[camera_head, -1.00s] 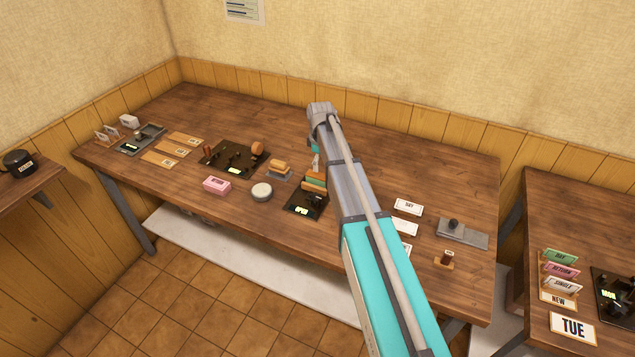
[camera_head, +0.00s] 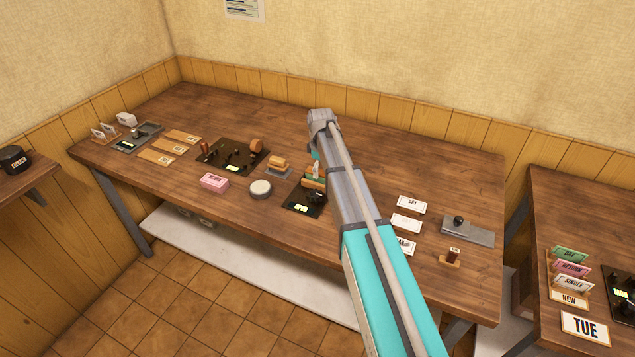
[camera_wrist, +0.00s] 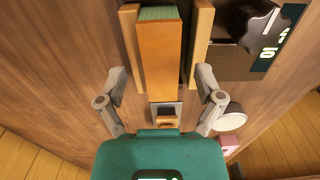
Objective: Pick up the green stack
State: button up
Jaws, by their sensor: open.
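The green stack (camera_wrist: 158,13) shows in the wrist view as a green top edge behind an orange-brown upright face, between two wooden side pieces. In the head view the green and orange layered stack (camera_head: 314,183) sits at the black device, partly hidden by my arm. My gripper (camera_wrist: 163,82) is open and empty, its two fingers apart on either side of the lower part of the orange-brown face. I cannot tell whether they touch anything. In the head view my arm mostly hides the gripper.
The black device (camera_wrist: 238,62) with a lit display is beside the stack. A round white-topped pot (camera_head: 261,189), a pink block (camera_head: 214,182) and a wooden stamp (camera_head: 279,163) stand to the left. White cards (camera_head: 406,222) lie right of my arm. The back of the table is clear.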

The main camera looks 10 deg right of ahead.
aim_at(321, 173)
jog(key=shift+f, duration=0.3)
jog(key=shift+c, duration=0.3)
grip_shut()
dwell(0.4)
jog(key=shift+r, duration=0.25)
notch_tip(321, 173, up, 10)
jog(key=p, duration=0.9)
jog(key=shift+f+p, duration=0.2)
jog(key=shift+p, duration=0.2)
jog(key=shift+s, duration=0.2)
dwell(0.5)
